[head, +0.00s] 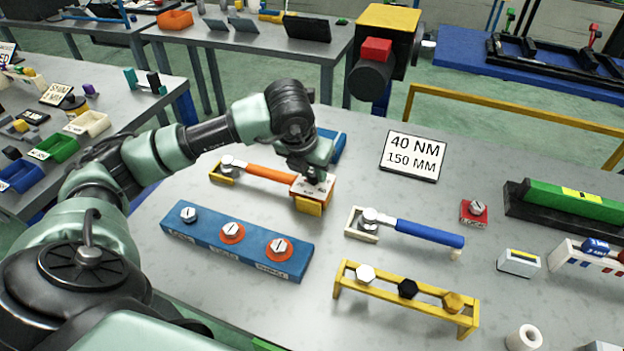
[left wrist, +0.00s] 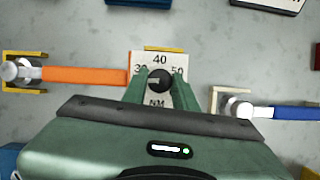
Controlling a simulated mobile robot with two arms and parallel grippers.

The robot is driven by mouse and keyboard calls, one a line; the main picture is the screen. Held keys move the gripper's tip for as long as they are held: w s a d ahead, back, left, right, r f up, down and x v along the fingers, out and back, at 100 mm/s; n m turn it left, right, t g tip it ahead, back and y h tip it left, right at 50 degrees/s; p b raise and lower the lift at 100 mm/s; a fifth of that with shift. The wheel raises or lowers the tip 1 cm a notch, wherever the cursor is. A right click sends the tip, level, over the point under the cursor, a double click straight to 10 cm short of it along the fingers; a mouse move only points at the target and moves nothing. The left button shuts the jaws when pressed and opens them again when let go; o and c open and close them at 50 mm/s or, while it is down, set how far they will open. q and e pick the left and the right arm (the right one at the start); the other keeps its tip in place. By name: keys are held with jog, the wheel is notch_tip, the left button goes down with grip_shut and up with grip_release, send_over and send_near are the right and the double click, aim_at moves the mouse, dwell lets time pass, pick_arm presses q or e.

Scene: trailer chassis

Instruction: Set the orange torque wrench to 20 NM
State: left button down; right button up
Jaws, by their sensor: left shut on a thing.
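The orange torque wrench (head: 268,173) lies across yellow rests on the grey table, its metal head at the left and a box with a dial (head: 318,186) at its right end. The wrench (left wrist: 85,75) also shows in the left wrist view, where the dial plate (left wrist: 172,62) reads 30, 40 and 50 around a dark knob (left wrist: 159,80), with NM below. My left gripper (head: 311,172) points down over the box; in the left wrist view its fingers (left wrist: 159,88) are shut on the knob. The knob's exact setting is too small to read. My right gripper is out of view.
A sign (head: 413,156) reads 40 NM, 150 MM. A blue-handled wrench (head: 430,233) lies to the right. A red box (head: 474,212) sits farther right. Bare table lies between them.

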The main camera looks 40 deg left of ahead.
pick_arm(q)
jog(key=n+y+b, duration=0.1)
jog(key=n+b, duration=0.1)
jog(key=n, duration=0.1)
jog(key=shift+d+f, duration=0.1)
jog(key=shift+d, duration=0.1)
jog(key=shift+n+g+y+b, duration=0.4)
jog(key=shift+n+y+b, duration=0.1)
jog(key=shift+n, duration=0.7)
jog(key=c, duration=1.1)
grip_release()
jog(key=shift+w, duration=0.1)
jog(key=p+v, duration=0.1)
jog(key=v, duration=0.7)
